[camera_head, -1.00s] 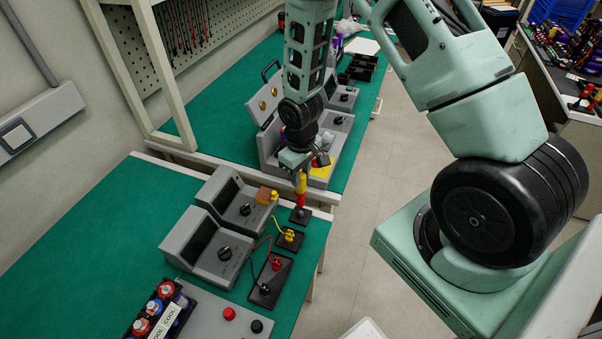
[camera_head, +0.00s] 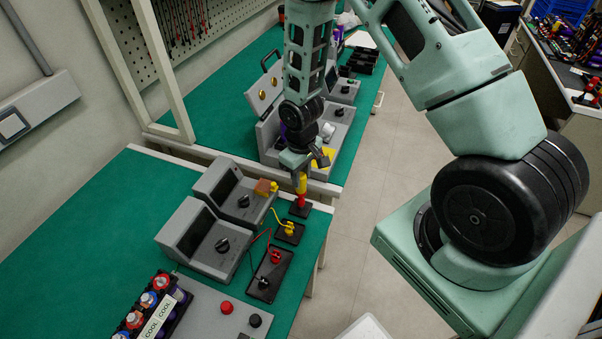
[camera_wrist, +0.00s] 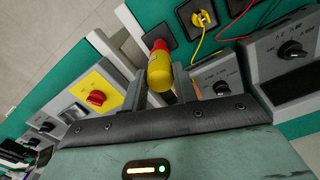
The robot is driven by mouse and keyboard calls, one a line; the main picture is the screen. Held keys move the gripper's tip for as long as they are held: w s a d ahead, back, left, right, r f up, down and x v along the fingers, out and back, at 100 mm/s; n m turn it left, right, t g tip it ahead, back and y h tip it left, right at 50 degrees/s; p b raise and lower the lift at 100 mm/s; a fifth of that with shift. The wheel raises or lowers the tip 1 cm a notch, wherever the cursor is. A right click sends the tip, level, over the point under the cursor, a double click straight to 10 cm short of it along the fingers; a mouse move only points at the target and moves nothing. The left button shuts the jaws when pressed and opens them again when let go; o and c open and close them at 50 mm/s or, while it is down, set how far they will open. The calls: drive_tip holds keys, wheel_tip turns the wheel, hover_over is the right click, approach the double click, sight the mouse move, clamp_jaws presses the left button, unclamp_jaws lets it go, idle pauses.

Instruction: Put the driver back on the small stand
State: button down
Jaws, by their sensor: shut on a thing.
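The driver (camera_head: 301,184) has a yellow handle and a red lower part. It is upright in my gripper (camera_head: 299,170), at the right edge of the near green bench. In the wrist view the driver (camera_wrist: 160,72) sits between the two fingers, which are shut on its yellow part. The small stand (camera_head: 300,211) is a black square base directly below the red end. Its dark plate (camera_wrist: 157,37) also shows behind the driver in the wrist view. I cannot tell whether the red end touches the stand.
A black plate with a yellow plug (camera_head: 289,232) is close in front of the stand, with a yellow lead. A longer black plate (camera_head: 269,276) carries red and black plugs. Grey meters (camera_head: 207,241) stand to the left. A grey case (camera_head: 335,150) is on the far bench.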

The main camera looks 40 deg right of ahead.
drive_tip(key=shift+f+b, duration=0.3)
drive_tip(key=shift+f, duration=0.55)
drive_tip(key=c, duration=1)
unclamp_jaws()
wheel_tip(320, 180, up, 6)
drive_tip(key=p, duration=0.4)
